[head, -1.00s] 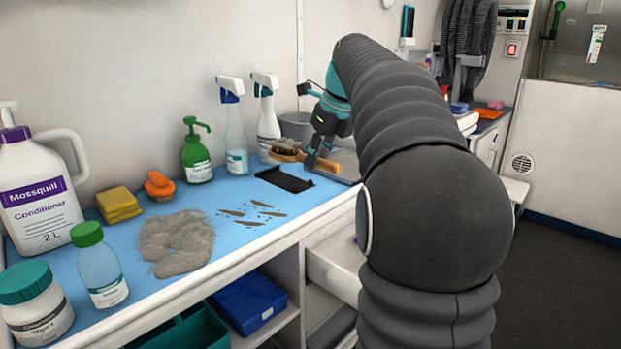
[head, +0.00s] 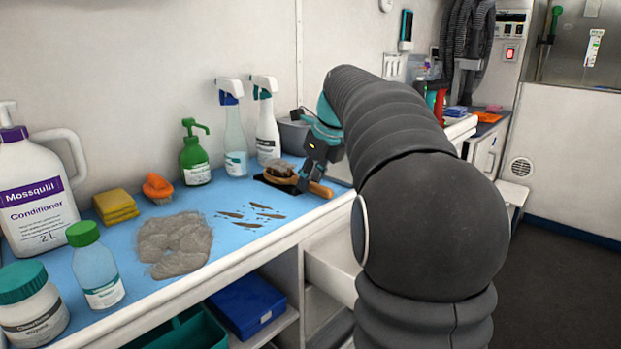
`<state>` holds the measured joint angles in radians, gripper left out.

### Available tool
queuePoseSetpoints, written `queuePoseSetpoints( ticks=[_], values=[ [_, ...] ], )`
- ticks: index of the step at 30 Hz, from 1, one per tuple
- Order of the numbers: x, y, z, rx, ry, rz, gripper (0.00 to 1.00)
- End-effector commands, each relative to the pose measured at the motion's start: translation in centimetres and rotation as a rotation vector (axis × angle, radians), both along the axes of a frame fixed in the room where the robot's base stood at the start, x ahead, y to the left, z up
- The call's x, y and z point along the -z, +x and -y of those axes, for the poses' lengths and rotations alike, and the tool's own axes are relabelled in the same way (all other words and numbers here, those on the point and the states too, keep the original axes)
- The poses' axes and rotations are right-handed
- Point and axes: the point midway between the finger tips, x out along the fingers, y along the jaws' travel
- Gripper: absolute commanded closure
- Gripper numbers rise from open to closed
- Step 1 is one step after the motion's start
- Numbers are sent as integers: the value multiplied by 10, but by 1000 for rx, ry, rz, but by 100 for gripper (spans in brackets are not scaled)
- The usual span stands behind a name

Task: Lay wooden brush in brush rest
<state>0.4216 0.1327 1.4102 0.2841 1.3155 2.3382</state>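The wooden brush (head: 321,189) has a tan handle and a head matted with grey-brown fur (head: 279,169). My gripper (head: 304,184) is shut across the brush near the middle, between head and handle. The brush is at the black brush rest (head: 264,181), a flat dark tray on the blue mat, with its head above the rest and its handle pointing right. The brush and gripper hide most of the rest. I cannot tell whether the brush touches it.
Two spray bottles (head: 235,140) and a green pump bottle (head: 194,160) stand behind and to the left. A grey container (head: 294,136) is behind the gripper. A fur pile (head: 175,245) and dark clippings (head: 257,215) lie in front. The counter's front edge is close.

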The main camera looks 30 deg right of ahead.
Motion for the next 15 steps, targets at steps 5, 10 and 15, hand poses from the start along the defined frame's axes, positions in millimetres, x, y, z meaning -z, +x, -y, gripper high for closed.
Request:
queuePoseSetpoints(
  ticks=[5,10,15],
  values=[
    [0,0,0,0,0,0,51],
    [-1,0,0,0,0,0,51],
    [-11,-3,1,0,-1,1,51]
  ],
)
